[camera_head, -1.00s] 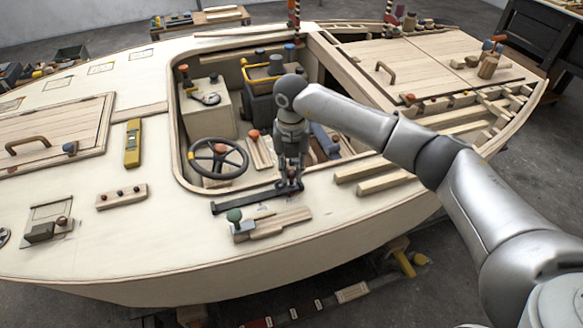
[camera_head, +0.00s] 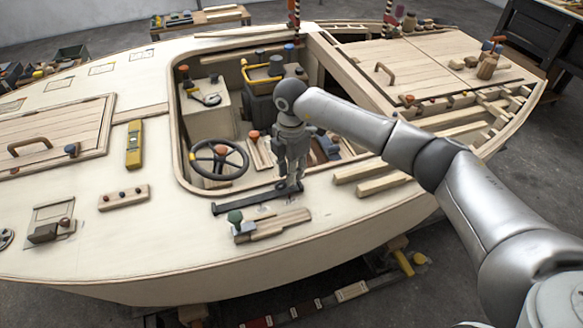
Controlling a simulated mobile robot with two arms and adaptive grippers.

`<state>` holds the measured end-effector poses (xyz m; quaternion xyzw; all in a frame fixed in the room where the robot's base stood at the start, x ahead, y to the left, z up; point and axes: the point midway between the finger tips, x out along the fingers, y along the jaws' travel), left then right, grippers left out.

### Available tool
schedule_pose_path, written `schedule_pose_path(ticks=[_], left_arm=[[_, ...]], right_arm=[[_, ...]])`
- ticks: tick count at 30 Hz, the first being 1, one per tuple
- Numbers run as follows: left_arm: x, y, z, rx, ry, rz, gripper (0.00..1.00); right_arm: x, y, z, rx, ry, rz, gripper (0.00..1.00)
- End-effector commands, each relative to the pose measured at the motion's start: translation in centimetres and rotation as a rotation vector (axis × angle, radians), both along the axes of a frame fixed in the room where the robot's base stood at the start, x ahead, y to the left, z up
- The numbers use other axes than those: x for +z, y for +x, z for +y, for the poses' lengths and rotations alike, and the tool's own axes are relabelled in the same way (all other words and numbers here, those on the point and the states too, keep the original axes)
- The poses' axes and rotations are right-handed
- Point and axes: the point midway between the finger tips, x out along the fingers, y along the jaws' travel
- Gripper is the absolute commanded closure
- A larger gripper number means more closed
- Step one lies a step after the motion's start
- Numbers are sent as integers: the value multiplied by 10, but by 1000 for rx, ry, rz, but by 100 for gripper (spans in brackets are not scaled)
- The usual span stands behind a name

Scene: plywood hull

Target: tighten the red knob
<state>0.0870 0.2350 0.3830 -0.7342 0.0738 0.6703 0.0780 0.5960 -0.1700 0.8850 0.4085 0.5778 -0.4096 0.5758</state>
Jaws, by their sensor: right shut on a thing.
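My right gripper (camera_head: 287,187) points down at the right end of a dark flat bar (camera_head: 236,204) on the near edge of the boat's deck. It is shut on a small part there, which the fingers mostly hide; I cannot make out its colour. Red-orange knobs show elsewhere: one on a wooden lever (camera_head: 254,135) inside the cockpit, and one at the hub of the steering wheel (camera_head: 219,150). I cannot tell which one the task means. My left gripper is not in view.
The cockpit opening (camera_head: 190,183) lies behind. A yellow level (camera_head: 133,146) and a small panel (camera_head: 123,197) lie on open deck to the left.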

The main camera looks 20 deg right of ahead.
Motion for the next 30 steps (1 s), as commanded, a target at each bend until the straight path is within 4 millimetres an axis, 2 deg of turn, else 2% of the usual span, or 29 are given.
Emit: schedule_pose_path(ticks=[1, 12, 30], left_arm=[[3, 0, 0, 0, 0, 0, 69], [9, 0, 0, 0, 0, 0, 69], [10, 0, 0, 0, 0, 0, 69]], right_arm=[[5, 3, 0, -39, 1, -9, 100], [6, 4, -1, -257, 1, -12, 100], [6, 4, -1, -322, 2, -14, 100]])
